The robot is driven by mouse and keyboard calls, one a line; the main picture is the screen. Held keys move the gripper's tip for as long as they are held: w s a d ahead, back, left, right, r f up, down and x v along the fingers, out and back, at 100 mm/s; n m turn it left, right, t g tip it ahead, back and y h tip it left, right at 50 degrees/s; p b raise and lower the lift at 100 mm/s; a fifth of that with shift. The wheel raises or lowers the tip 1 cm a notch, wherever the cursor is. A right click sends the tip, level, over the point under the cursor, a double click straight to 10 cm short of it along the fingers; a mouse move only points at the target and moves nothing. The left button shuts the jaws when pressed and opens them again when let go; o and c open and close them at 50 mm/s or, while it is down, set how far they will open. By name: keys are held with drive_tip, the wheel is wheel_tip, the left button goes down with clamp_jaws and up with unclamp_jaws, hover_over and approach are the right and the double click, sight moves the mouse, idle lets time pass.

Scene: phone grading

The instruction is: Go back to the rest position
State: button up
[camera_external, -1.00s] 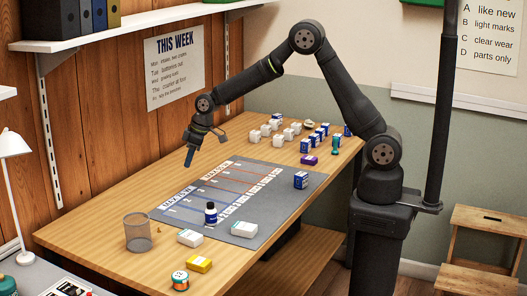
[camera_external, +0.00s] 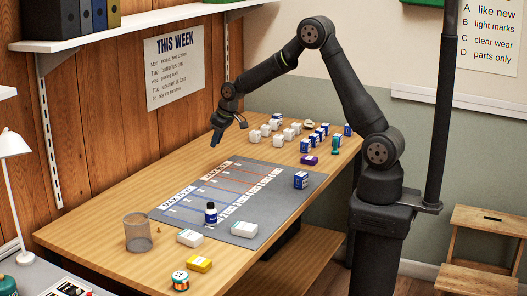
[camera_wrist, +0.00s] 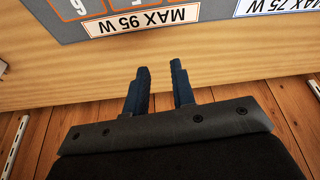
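My gripper (camera_external: 214,139) hangs in the air over the far left part of the wooden table, beyond the grey mat's top edge. In the wrist view my gripper (camera_wrist: 162,76) has its two dark blue fingers apart, with nothing between them. Below them are the bare table edge and the wooden wall boards. The grey mat (camera_external: 262,212) with orange and blue lined cells lies on the table; its labels "MAX 95 W" (camera_wrist: 141,20) and "MAX 75 W" (camera_wrist: 277,3) show in the wrist view.
Several white and blue boxes stand at the table's far end. A mesh cup (camera_external: 138,234), a yellow box (camera_external: 199,264) and a round tin (camera_external: 180,280) are at the near end.

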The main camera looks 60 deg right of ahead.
drive_tip(key=s+d+m+h, duration=0.1)
drive_tip(key=s+d+m, duration=0.1)
drive_tip(key=d, duration=0.9)
drive_tip(key=s+d+m, duration=0.3)
drive_tip(key=s+d, duration=0.1)
drive_tip(key=d, duration=0.7)
drive_tip(key=shift+h, duration=0.4)
